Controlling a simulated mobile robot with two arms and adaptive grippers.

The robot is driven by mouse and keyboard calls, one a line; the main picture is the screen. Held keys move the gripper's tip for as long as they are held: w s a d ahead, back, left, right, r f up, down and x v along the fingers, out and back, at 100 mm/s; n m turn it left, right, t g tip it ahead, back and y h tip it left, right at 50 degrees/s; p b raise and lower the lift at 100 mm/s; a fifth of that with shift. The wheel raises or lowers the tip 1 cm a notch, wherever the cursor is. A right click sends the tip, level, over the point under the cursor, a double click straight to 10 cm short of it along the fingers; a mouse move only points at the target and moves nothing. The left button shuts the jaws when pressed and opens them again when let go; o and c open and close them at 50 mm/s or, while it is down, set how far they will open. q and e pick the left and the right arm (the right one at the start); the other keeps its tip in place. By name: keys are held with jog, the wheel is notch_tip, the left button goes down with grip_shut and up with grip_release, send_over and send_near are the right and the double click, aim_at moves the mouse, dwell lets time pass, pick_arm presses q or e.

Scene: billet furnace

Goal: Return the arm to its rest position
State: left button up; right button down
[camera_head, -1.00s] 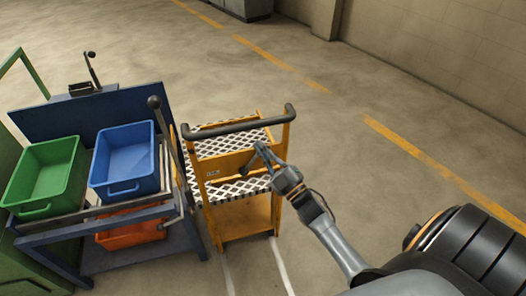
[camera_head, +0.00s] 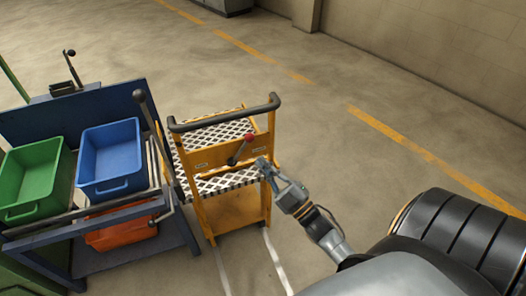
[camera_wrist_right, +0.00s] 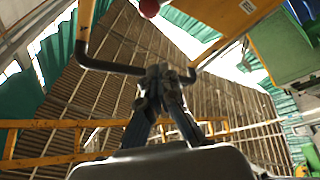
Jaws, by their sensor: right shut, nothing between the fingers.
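My right gripper (camera_head: 264,164) is shut and empty. In the head view it stands just in front of the orange step cart, at its right side, with my right arm coming in from the lower right. In the right wrist view the gripper fingers (camera_wrist_right: 160,72) are together in the middle, with nothing between them. A lever with a red knob (camera_head: 249,137) sits on the cart's upper panel, a little above and left of the gripper. The red knob also shows at the top of the right wrist view (camera_wrist_right: 149,8). My left gripper is not in view.
The orange step cart (camera_head: 222,157) has a black handrail and patterned treads. Left of it, a blue rack (camera_head: 110,115) holds a green bin (camera_head: 33,180), a blue bin (camera_head: 109,158) and an orange bin (camera_head: 121,235). The floor (camera_head: 330,150) to the right is clear.

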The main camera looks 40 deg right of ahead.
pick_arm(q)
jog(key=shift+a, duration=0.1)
pick_arm(e)
jog(key=s+a+f+m+g+h+p, duration=0.1)
jog(key=s+f+m+g, duration=0.15)
jog(key=f, duration=0.75)
jog(key=s+a+f+m+g+h+p, duration=0.1)
jog(key=s+f+m+g, duration=0.2)
jog(key=f, duration=0.7)
jog(key=s+a+f+m+g+h, duration=0.1)
jog(key=s+a+f+g, duration=0.3)
jog(key=f, duration=0.6)
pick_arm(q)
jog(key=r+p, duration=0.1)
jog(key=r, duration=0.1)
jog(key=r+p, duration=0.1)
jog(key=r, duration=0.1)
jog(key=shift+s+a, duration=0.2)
pick_arm(e)
jog(key=s+a+f+m+g, duration=0.1)
jog(key=s+f+g, duration=0.4)
jog(key=s, duration=0.9)
jog(key=s+a+f+m+g, duration=0.1)
jog(key=s+f+g, duration=0.5)
jog(key=s+f, duration=0.6)
jog(key=shift+s+a+m, duration=0.3)
jog(key=shift+s+m, duration=0.05)
jog(key=shift+s, duration=0.85)
jog(key=shift+f+g, duration=0.1)
jog(key=shift+g, duration=0.15)
